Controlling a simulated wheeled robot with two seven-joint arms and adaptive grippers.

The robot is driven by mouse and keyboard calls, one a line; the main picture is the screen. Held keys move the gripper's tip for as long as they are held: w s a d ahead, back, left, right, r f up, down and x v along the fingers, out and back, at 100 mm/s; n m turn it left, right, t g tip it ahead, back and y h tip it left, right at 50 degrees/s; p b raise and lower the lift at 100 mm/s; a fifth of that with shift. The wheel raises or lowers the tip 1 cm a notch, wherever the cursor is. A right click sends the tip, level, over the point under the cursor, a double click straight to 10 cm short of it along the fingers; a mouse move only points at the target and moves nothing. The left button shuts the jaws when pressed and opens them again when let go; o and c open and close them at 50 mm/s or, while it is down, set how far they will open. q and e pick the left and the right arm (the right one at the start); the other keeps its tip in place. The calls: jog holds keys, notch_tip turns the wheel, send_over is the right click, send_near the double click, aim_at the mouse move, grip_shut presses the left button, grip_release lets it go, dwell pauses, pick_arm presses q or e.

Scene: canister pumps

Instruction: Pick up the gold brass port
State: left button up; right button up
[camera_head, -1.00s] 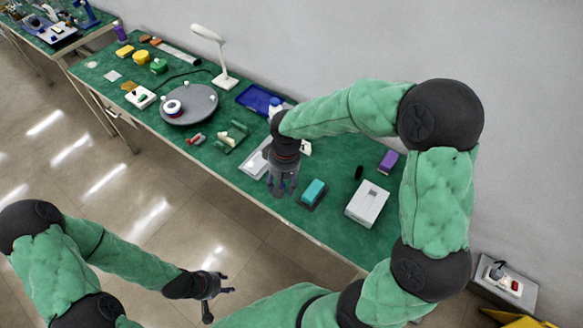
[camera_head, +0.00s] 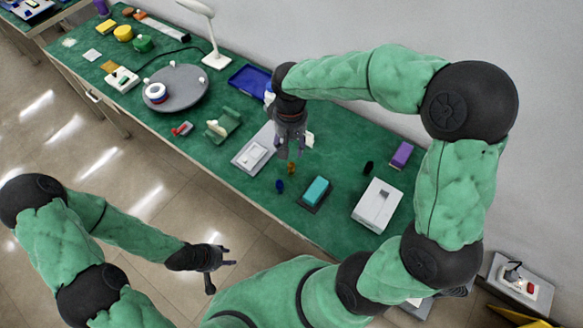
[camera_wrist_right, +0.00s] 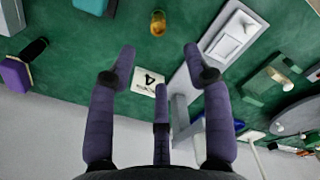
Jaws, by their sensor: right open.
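The gold brass port (camera_head: 291,168) is a small upright golden piece on the green bench, beside a blue oval piece. In the right wrist view the brass port (camera_wrist_right: 157,22) stands near the top middle, beyond the fingertips and roughly in line with the gap between them. My right gripper (camera_head: 291,150) points down just behind the port in the head view. In the right wrist view the right gripper (camera_wrist_right: 160,58) has its fingers spread with nothing between them. My left gripper (camera_head: 230,256) is off the bench's front side, fingers apart and empty.
A grey plate with a white block (camera_head: 253,155) lies left of the port, a teal block on a dark base (camera_head: 316,191) right of it. A white box (camera_head: 377,205), green cradle (camera_head: 224,123), round grey turntable (camera_head: 176,88) and blue tray (camera_head: 249,82) stand around. A numbered white card (camera_wrist_right: 148,82) lies near.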

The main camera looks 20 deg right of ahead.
aim_at(291, 164)
jog(key=shift+w+d+f+b, duration=0.1)
jog(key=shift+w+f+b, duration=0.1)
jog(key=shift+f, duration=0.2)
jog(key=shift+w+d+f+b, duration=0.1)
jog(key=shift+f+b, duration=0.05)
jog(key=shift+f, duration=0.55)
notch_tip(291, 164, down, 5)
jog(key=shift+r+b, duration=0.1)
jog(key=shift+b, duration=0.85)
jog(key=shift+s+a+f+b, duration=0.1)
jog(key=shift+s+f+b, duration=0.2)
jog(key=shift+f, duration=0.25)
notch_tip(291, 164, down, 4)
jog(key=shift+s+f+b, duration=0.1)
jog(key=shift+s+b, duration=0.05)
jog(key=shift+b, duration=0.8)
pick_arm(q)
jog(key=f, duration=0.6)
jog(key=shift+w+d, duration=0.1)
jog(key=shift+w, duration=0.15)
pick_arm(e)
grip_shut()
